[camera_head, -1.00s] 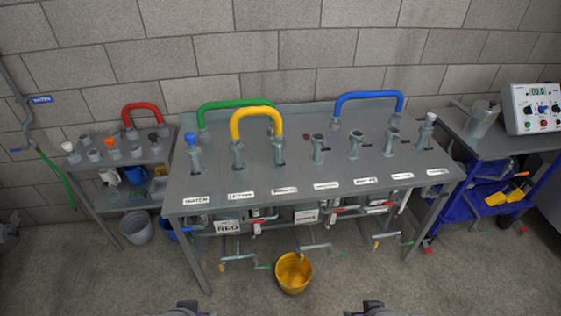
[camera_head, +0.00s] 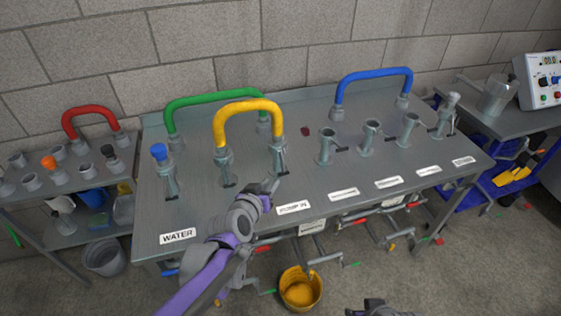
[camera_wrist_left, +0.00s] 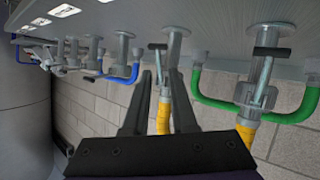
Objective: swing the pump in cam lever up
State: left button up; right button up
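The pump in port (camera_head: 279,160) is the grey upright fitting behind the PUMP IN label (camera_head: 293,207), with the right end of the yellow hose (camera_head: 248,107) on it. My left gripper (camera_head: 272,186) is just in front of this port. In the left wrist view its two fingers (camera_wrist_left: 160,75) are apart, with the lever between or just beyond their tips; contact cannot be told. My right gripper (camera_head: 374,304) shows only partly at the bottom edge.
The green hose (camera_head: 215,95) arches behind the yellow one. The blue-capped water fitting (camera_head: 163,170) is left, and open ports such as this one (camera_head: 326,147) stand right. A yellow bucket (camera_head: 300,290) is on the floor. The table front right of my arm is clear.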

aim_at(283, 171)
pick_arm(q)
jog(key=x, duration=0.4)
jog(key=b+x, duration=0.1)
jog(key=x, duration=0.6)
jog(key=shift+w+d+r, duration=0.1)
jog(key=shift+w+d, duration=0.15)
jog(key=shift+w, duration=0.2)
grip_shut()
dwell(0.9)
